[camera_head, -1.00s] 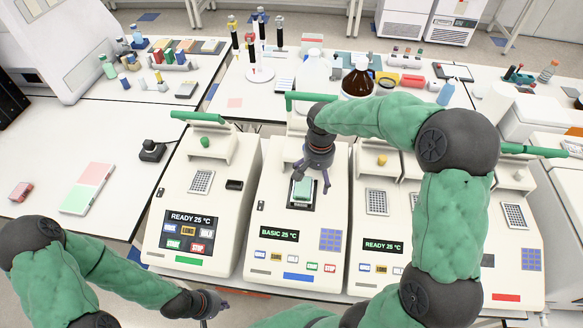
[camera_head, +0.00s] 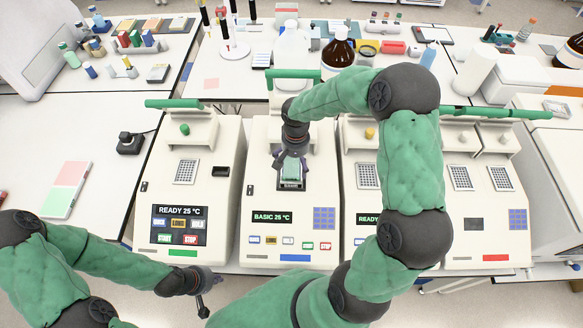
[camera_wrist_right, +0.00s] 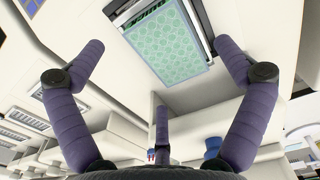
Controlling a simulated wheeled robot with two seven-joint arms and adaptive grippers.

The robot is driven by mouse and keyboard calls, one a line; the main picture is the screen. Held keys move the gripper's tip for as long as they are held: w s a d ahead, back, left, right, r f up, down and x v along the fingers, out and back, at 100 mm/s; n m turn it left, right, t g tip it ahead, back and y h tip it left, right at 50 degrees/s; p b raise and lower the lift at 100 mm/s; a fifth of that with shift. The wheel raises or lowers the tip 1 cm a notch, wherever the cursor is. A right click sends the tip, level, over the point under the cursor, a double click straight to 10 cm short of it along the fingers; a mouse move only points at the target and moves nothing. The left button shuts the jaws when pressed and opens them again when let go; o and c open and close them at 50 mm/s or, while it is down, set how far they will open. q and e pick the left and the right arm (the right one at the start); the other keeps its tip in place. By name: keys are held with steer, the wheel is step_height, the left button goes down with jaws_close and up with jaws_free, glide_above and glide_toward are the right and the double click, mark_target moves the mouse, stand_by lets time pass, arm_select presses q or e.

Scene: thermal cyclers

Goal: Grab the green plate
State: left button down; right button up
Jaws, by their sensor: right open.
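The green plate (camera_head: 291,173) sits in the block well of the thermal cycler (camera_head: 258,190) whose screen reads BASIC 25 °C. It also shows in the right wrist view (camera_wrist_right: 168,42) as a pale green plate with a grid of round wells. My right gripper (camera_head: 291,166) is over the plate, fingers spread and empty. In the right wrist view the open fingers (camera_wrist_right: 160,55) stand at either side of the plate's near end, and no contact shows. My left gripper (camera_head: 208,284) is low in front of the cyclers, away from the plate; its finger opening is unclear.
Other cyclers stand close on both sides, one reading READY 25 °C (camera_head: 200,200). The raised green-edged lid (camera_head: 293,74) is behind the plate's cycler. A brown bottle (camera_head: 338,55) stands on the back bench. The left bench (camera_head: 95,125) has clear room.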

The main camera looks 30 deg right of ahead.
steer(key=shift+w+f, duration=0.1)
steer(key=shift+f, duration=1.15)
steer(key=c, duration=1.1)
steer(key=shift+c, duration=0.2)
